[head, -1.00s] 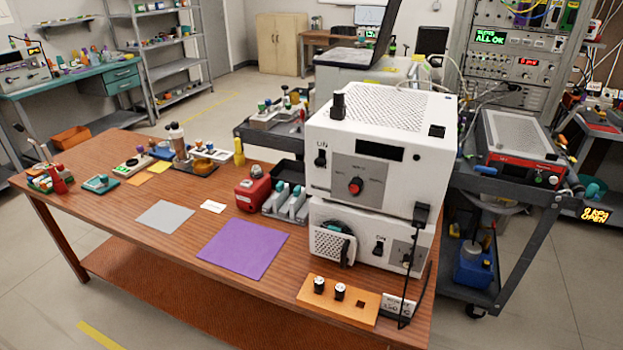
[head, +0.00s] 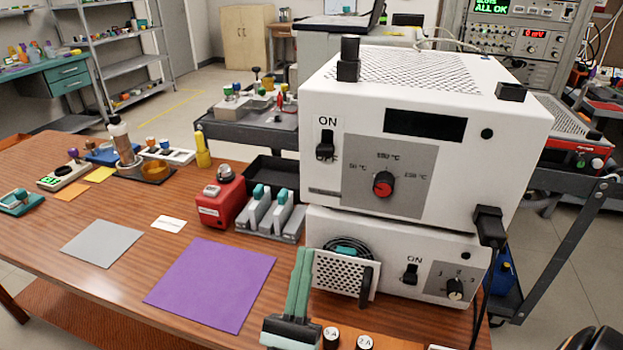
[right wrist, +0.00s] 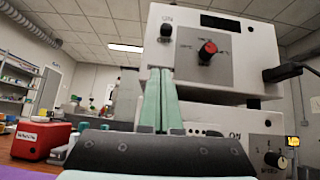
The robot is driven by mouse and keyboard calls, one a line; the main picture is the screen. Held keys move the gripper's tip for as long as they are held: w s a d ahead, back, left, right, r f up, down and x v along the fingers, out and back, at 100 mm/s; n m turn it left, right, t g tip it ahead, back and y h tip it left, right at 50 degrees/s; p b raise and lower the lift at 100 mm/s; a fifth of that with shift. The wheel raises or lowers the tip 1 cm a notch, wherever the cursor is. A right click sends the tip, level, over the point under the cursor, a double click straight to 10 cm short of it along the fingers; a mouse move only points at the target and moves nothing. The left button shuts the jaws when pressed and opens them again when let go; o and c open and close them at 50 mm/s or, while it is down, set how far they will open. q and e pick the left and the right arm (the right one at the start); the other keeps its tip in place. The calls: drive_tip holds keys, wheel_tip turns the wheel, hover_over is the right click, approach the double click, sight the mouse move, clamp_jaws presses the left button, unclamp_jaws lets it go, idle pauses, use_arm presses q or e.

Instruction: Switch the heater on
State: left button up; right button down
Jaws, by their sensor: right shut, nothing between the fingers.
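The heater (head: 420,200) is the white upper box with a mesh top, a dark display (head: 425,124) and a red temperature dial (head: 383,184). Its black switch (head: 325,143) is at the front left, between the ON and OFF labels. Part of OFF is covered, and the exact lever position is hard to tell. My right gripper (head: 303,252) is shut and empty, its teal fingers pointing up before the lower unit, below and apart from the switch. In the right wrist view the fingers (right wrist: 160,72) rise just below the switch (right wrist: 166,30). My left gripper is not in view.
The heater stands on a second white unit (head: 390,282) with a fan, ON switch and dial. A black plug and cord (head: 490,227) hang at the right. A red box (head: 220,203) and grey rack (head: 270,218) stand left. The purple mat (head: 210,283) is clear.

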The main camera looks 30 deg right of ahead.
drive_tip(key=shift+d+m+g+h, duration=0.2)
drive_tip(key=shift+m+g+h, duration=0.2)
drive_tip(key=shift+m+g, duration=0.15)
drive_tip(key=p, duration=0.3)
approach(325, 151)
drive_tip(key=w+d, duration=0.2)
drive_tip(key=w+d+f, duration=0.1)
drive_tip(key=w+d, duration=0.1)
wheel_tip(325, 151, up, 3)
drive_tip(key=shift+d+r+p, duration=0.1)
drive_tip(key=shift+d+p, duration=0.1)
drive_tip(key=shift+p, duration=0.45)
drive_tip(key=shift+r+t, duration=0.25)
drive_tip(key=shift+r, duration=0.05)
